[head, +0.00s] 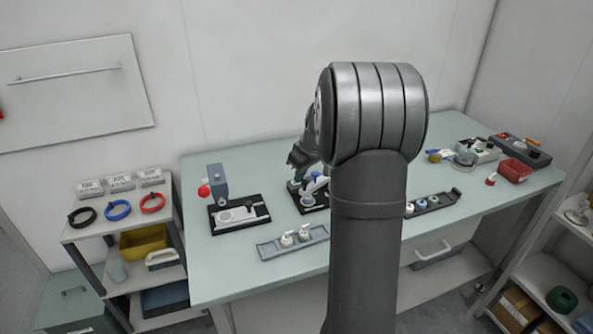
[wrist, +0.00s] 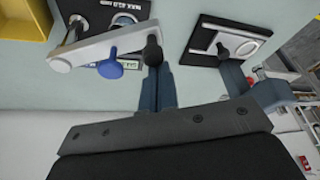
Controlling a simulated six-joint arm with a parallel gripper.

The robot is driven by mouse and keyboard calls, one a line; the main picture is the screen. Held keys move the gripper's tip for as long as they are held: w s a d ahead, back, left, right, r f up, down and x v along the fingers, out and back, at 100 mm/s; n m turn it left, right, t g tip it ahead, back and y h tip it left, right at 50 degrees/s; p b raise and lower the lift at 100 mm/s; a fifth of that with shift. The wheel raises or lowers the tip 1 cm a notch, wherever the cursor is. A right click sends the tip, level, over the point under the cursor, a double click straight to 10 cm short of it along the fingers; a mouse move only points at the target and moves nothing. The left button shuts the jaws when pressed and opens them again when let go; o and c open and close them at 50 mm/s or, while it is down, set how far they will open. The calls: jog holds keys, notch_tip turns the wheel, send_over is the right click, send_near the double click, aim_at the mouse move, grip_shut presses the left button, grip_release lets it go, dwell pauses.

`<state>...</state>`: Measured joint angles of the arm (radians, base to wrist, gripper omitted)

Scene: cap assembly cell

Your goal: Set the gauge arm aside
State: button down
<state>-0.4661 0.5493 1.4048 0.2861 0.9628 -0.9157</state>
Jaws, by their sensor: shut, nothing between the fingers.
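The gauge arm (wrist: 108,46) is a pale bar with a blue knob (wrist: 110,68) and a black knob (wrist: 152,50). In the wrist view it lies across a black base plate (wrist: 92,8) with printed lettering. In the head view the gauge arm (head: 314,187) is a small white and blue shape on its dark base, partly hidden by my arm. My gripper (wrist: 158,88) is shut and empty, its fingertips close by the black knob; I cannot tell whether they touch it. In the head view my gripper (head: 300,158) is just above the gauge fixture, its tips unclear.
A fixture with a blue-grey post (head: 217,183) and red ball (head: 204,191) stands left of the gauge. A grey tray with white parts (head: 268,251) lies in front. Another tray (head: 438,202) and a red bin (head: 515,170) are right. Bare table (head: 225,280) shows front left.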

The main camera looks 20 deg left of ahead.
jog(key=w+d+n+g, duration=0.1)
jog(key=d+n+g, duration=0.2)
jog(key=d+n, duration=0.8)
jog(key=shift+w+d+n+g+h, duration=0.2)
jog(key=shift+d+n+g+h, duration=0.1)
jog(key=shift+d, duration=1)
notch_tip(320, 180, up, 10)
jog(key=shift+s+a+f, duration=0.25)
jog(key=shift+a, duration=0.05)
